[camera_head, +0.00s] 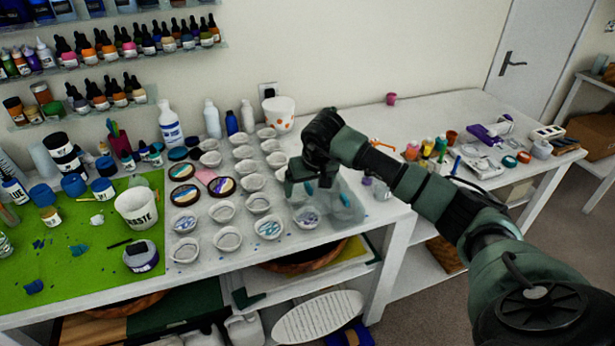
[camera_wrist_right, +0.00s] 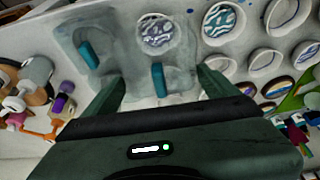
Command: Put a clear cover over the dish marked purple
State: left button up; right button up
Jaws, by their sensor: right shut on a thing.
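My right gripper (camera_head: 303,188) is over the front edge of the white table, its fingers apart around a clear cover (camera_wrist_right: 178,58) with a teal handle (camera_wrist_right: 158,80). The cover is see-through, so its outline is hard to make out. A dish with purple-blue streaks (camera_head: 306,219) sits just in front of the gripper; it also shows in the right wrist view (camera_wrist_right: 156,34), close to or partly behind the cover. I cannot tell whether they touch. A second clear cover (camera_head: 347,212) with a teal handle (camera_wrist_right: 89,55) lies to the right. My left gripper is not in view.
A dish with teal streaks (camera_head: 269,229) stands left of the purple one, among several white dishes (camera_head: 224,212). A green mat (camera_head: 90,262) holds a waste cup (camera_head: 137,209) and jars. Paint bottles (camera_head: 427,150) stand at the right; the back right tabletop is mostly clear.

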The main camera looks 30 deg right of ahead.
jog(key=shift+a+f+b, duration=0.25)
jog(key=shift+f+b, duration=0.1)
jog(key=shift+f, duration=0.25)
jog(key=shift+d+f+b, duration=0.1)
jog(key=shift+f+b, duration=0.25)
jog(key=shift+f, duration=0.4)
jog(key=shift+f+b, duration=0.55)
jog(key=shift+f, duration=0.3)
notch_tip(320, 180, down, 3)
jog(key=shift+r+b, duration=0.2)
jog(key=shift+b, duration=1.05)
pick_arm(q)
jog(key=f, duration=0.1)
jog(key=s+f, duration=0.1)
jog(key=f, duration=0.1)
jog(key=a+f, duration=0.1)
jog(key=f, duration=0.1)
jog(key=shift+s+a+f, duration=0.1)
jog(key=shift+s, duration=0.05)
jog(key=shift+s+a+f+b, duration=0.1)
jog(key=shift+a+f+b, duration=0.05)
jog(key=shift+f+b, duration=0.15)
pick_arm(e)
jog(key=shift+f, duration=0.15)
jog(key=o, duration=1.1)
jog(key=shift+o, duration=0.2)
